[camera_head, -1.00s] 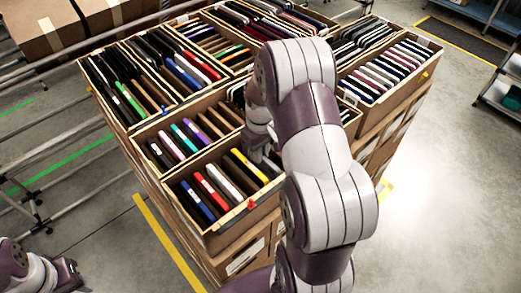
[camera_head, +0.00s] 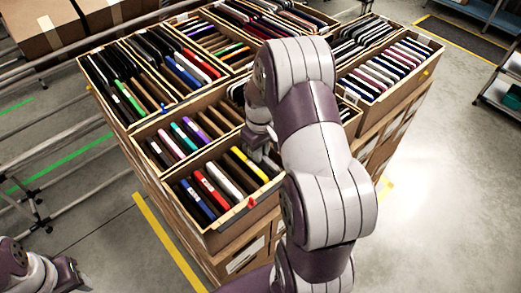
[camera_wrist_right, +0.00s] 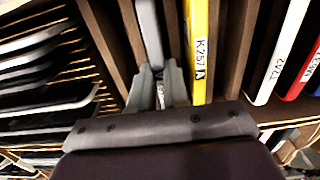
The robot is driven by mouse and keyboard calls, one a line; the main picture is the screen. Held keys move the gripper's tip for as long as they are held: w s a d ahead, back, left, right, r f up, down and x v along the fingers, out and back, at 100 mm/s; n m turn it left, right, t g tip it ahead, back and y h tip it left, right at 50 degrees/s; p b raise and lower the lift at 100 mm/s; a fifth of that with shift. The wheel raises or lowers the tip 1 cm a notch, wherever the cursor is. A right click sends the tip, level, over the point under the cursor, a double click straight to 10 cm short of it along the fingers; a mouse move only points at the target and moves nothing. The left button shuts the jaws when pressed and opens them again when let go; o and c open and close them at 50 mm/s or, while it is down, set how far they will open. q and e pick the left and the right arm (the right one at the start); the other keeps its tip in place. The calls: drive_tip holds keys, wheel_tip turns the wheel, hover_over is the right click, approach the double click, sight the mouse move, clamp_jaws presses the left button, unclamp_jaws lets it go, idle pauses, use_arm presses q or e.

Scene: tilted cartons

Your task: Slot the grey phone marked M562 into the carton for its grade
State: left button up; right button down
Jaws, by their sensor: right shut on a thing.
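My right gripper (camera_wrist_right: 159,88) is shut on a grey phone (camera_wrist_right: 150,35), which stands edge-up between brown dividers. A white label shows between the fingers, but I cannot read it. In the head view my right gripper (camera_head: 264,150) is at the back right of the front carton (camera_head: 226,232), partly behind my own arm; the grey phone is hard to make out there. A yellow phone (camera_wrist_right: 197,45) marked K257 stands just right of it; it also shows in the head view (camera_head: 249,165). My left forearm is at the bottom left, its fingers not clear.
The front carton also holds a white phone (camera_head: 225,179), a red phone (camera_head: 210,190) and a blue phone (camera_head: 197,201). Behind it a carton (camera_head: 140,143) holds purple, teal and pink phones. Several other tilted, filled cartons surround them.

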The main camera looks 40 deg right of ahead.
drive_tip(key=c, duration=1)
unclamp_jaws()
drive_tip(key=shift+c, duration=0.2)
wheel_tip(320, 180, up, 8)
drive_tip(key=shift+f+b, duration=0.1)
drive_tip(key=shift+b, duration=1.15)
wheel_tip(320, 180, up, 5)
drive_tip(key=p, duration=0.3)
drive_tip(key=shift+p, duration=0.35)
wheel_tip(320, 180, up, 7)
drive_tip(key=p, duration=0.7)
